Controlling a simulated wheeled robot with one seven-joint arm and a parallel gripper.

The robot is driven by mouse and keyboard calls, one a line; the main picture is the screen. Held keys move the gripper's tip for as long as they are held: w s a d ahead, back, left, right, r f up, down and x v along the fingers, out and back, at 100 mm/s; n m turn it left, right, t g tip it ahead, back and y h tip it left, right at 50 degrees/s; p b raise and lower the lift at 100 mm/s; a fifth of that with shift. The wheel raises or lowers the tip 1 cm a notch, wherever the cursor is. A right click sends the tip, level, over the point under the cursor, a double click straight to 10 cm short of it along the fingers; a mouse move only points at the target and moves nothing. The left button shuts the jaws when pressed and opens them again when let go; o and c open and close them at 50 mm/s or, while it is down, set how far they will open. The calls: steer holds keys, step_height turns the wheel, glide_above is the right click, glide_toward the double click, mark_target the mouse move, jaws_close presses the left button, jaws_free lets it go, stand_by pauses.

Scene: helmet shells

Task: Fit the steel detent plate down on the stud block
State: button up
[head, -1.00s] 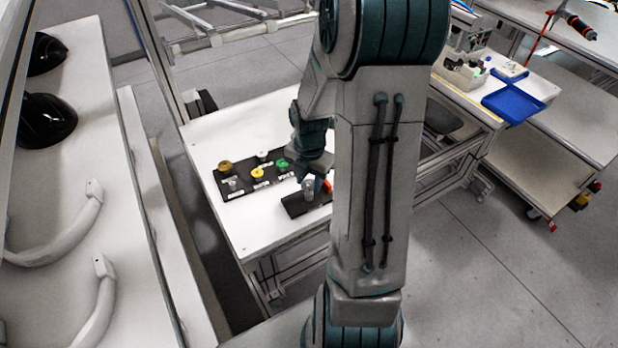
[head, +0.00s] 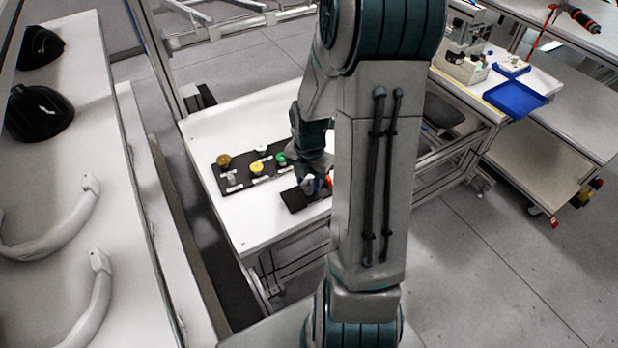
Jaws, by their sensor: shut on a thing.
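My gripper (head: 314,182) is low over the small black base at the right of the white table, partly hidden by my own arm. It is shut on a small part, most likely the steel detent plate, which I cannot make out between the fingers. A small grey piece (head: 308,185) shows at the gripper's left side, over the black base (head: 293,201); I take this base to carry the stud block. An orange piece (head: 329,179) shows just right of the fingers. I cannot tell whether the held part touches the block.
A black board (head: 236,187) left of the gripper holds brown (head: 223,160), white (head: 262,150), green (head: 281,159), yellow (head: 256,168) and grey (head: 231,179) pieces. The white table (head: 255,225) is clear in front. A bench with black helmet shells (head: 38,113) stands left.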

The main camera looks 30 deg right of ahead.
steer(key=shift+f, duration=0.15)
steer(key=o, duration=1.1)
steer(key=shift+c, duration=0.2)
step_height(320, 180, up, 14)
steer(key=shift+s, duration=0.1)
